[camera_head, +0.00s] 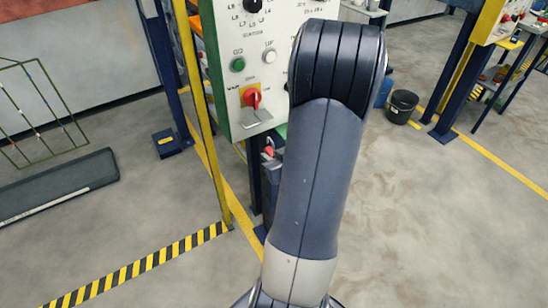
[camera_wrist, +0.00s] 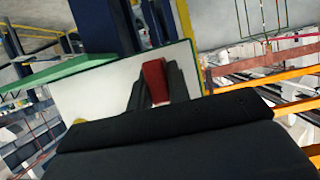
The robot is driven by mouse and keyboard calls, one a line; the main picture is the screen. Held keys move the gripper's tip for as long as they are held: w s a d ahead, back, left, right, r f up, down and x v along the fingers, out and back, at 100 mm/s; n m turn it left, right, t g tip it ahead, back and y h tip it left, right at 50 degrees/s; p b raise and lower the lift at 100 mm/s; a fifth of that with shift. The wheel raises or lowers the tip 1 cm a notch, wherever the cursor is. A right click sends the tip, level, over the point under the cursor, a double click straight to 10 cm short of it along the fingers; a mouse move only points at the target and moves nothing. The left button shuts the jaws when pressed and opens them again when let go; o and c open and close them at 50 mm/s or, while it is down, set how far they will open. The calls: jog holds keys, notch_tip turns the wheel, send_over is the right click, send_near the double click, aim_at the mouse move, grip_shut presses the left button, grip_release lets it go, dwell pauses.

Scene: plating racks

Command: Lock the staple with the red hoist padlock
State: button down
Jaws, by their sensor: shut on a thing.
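The red padlock (camera_wrist: 154,80) shows in the wrist view between the dark fingers of my gripper (camera_wrist: 155,96). My gripper is shut on it. In the head view a small red part of the padlock (camera_head: 268,151) shows at my gripper (camera_head: 270,160), just below the control panel (camera_head: 228,60); my arm hides part of this area. A grey metal bracket (camera_head: 255,118), seemingly the staple, sits low on the panel under a red rotary handle (camera_head: 252,97). The padlock is below and apart from the bracket in the head view. Its shackle cannot be made out.
A yellow post (camera_head: 205,125) stands just left of the panel. The panel also carries a green button (camera_head: 238,64) and a white button (camera_head: 269,55). A black bucket (camera_head: 402,106) stands on the floor at right. The floor in front is clear.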

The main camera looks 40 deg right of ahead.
aim_at(259, 132)
jog(key=shift+w, duration=0.15)
jog(key=shift+w+d, duration=0.45)
jog(key=shift+w, duration=1.3)
jog(key=shift+w+d, duration=0.45)
jog(key=shift+w, duration=1.25)
jog(key=shift+w+d, duration=0.45)
jog(key=shift+w, duration=1.3)
jog(key=shift+f+b, duration=1.4)
jog(key=shift+f, duration=0.05)
jog(key=shift+s+d+r+p, duration=0.1)
jog(key=shift+d+r+p, duration=0.1)
jog(key=shift+p, duration=0.1)
jog(key=shift+s+d+p, duration=0.2)
jog(key=shift+d+p, duration=0.15)
jog(key=shift+d, duration=0.5)
jog(key=shift+s+d+p, duration=0.2)
jog(key=shift+d+p, duration=0.15)
jog(key=shift+d, duration=0.5)
